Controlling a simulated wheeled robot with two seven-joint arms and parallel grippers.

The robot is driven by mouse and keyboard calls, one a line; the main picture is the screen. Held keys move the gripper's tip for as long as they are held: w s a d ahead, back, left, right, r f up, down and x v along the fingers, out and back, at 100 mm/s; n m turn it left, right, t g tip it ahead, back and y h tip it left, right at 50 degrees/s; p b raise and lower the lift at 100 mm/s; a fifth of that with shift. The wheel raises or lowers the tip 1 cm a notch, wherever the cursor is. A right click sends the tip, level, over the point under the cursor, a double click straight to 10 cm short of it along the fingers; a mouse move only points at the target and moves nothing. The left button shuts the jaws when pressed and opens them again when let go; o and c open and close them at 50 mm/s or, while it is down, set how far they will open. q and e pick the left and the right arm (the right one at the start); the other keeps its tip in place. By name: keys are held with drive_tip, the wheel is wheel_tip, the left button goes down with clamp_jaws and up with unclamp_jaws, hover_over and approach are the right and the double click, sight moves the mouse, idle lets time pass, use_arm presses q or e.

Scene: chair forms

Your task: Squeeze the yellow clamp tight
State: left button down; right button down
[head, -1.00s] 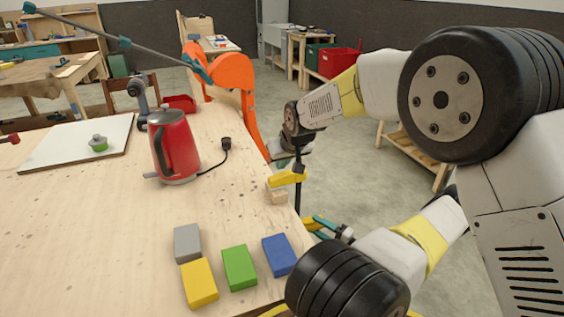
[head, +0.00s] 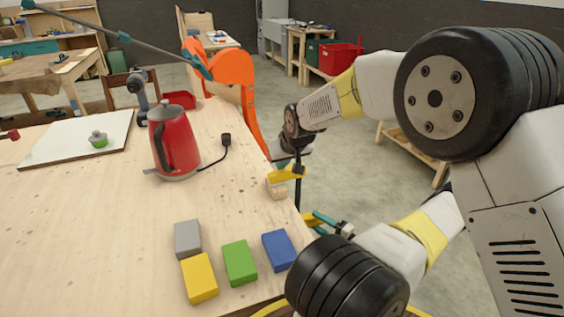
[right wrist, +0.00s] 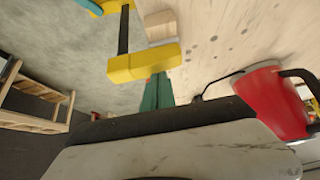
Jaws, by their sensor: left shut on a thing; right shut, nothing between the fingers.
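The yellow clamp stands at the table's right edge. Its upper yellow jaw (head: 286,174) lies over a small wood block (head: 278,193), and its dark bar (head: 298,194) runs down past the edge. In the right wrist view the yellow jaw (right wrist: 145,63) is beside the wood block (right wrist: 160,26). My left gripper (head: 324,222) is shut on the clamp's lower end, below table level; the exact hold is partly hidden. My right gripper (head: 284,160) is shut and empty, just behind the upper jaw. In the right wrist view its green fingers (right wrist: 157,92) end close to that jaw; contact is unclear.
Grey (head: 187,238), yellow (head: 199,278), green (head: 239,263) and blue (head: 279,250) blocks lie near the front edge. A red kettle (head: 175,145) with a black cord stands left of the clamp. Open floor lies to the right.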

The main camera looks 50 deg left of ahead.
use_arm(q)
drive_tip(key=shift+r, duration=0.1)
use_arm(e)
drive_tip(key=shift+f, duration=0.25)
